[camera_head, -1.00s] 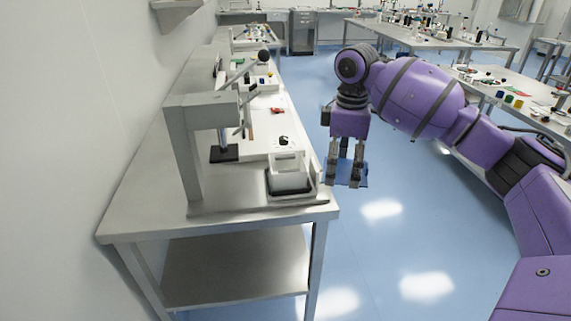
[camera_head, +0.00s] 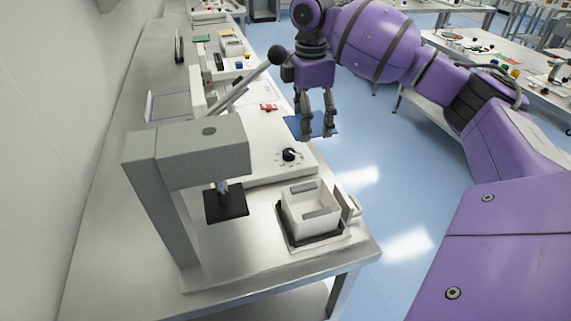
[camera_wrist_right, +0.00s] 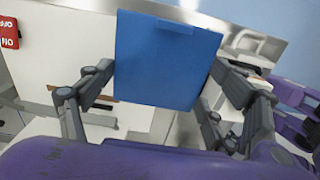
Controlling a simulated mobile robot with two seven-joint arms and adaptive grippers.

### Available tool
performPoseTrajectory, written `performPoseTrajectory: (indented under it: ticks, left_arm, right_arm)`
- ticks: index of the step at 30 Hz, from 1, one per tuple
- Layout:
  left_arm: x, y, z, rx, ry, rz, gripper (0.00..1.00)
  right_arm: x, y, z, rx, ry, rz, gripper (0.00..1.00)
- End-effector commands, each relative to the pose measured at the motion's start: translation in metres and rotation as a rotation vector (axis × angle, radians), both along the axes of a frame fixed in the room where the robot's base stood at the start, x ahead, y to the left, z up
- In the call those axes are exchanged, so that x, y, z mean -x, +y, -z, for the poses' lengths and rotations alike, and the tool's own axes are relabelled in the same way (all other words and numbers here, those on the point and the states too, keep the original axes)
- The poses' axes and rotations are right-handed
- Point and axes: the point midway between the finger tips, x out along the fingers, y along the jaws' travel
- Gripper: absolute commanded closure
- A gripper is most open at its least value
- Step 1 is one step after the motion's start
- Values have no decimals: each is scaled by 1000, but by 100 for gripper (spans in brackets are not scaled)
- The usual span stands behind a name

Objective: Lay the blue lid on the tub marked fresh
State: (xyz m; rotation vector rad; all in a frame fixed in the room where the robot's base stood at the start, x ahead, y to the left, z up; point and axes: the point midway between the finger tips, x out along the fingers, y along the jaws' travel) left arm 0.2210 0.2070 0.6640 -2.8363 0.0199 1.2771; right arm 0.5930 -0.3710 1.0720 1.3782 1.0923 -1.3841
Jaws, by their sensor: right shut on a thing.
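The blue lid (camera_head: 318,124) is a flat square plate held in my right gripper (camera_head: 317,134). In the right wrist view the lid (camera_wrist_right: 166,60) fills the space between the fingers of my right gripper (camera_wrist_right: 163,90). In the head view the gripper points down and is beyond and above the white tub, apart from it. The open white tub (camera_head: 310,212) stands in a black tray at the near end of the bench. I cannot read any marking on it. My left gripper is out of view.
A grey press (camera_head: 186,150) stands left of the tub, with a black pad (camera_head: 226,203) under it. A black knob (camera_head: 289,154) is on the white machine top behind the tub. Blue floor is open at right.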

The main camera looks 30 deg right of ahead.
Motion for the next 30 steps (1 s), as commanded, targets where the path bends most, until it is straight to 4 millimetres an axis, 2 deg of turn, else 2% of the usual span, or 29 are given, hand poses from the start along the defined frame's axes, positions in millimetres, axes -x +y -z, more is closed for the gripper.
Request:
performPoseTrajectory:
  ticks: [4,8,18,21,30]
  left_arm:
    - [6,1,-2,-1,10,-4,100]
    - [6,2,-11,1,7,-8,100]
    - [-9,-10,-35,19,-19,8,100]
    - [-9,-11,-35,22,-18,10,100]
    - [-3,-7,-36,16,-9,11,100]
  right_arm:
    - [18,11,-2,2,-1,-4,38]
    - [47,30,-5,3,-4,-6,38]
    - [118,80,-5,1,-5,-4,38]
    - [130,89,-4,0,-4,-2,38]
    - [151,103,-3,-1,-2,-3,38]
